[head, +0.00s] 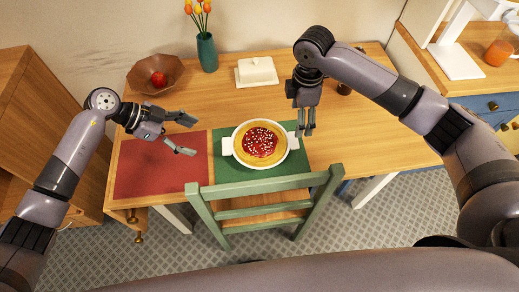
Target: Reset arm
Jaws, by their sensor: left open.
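My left gripper (191,136) is open and empty above the red placemat, its fingers pointing right toward the dish. My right gripper (305,133) hangs with its fingers pointing down, just right of the dish over the table. Nothing shows between its fingers, and I cannot tell how far apart they are. Both arms reach over the table (400,140) from their own sides.
A white handled dish (230,146) holding a red-topped pie (260,142) rests on the green placemat (232,172). The red placemat (150,172) lies left. Behind are a bowl (137,80) with a red fruit, teal vase (207,52) and butter dish (257,74). A green chair (262,183) stands in front.

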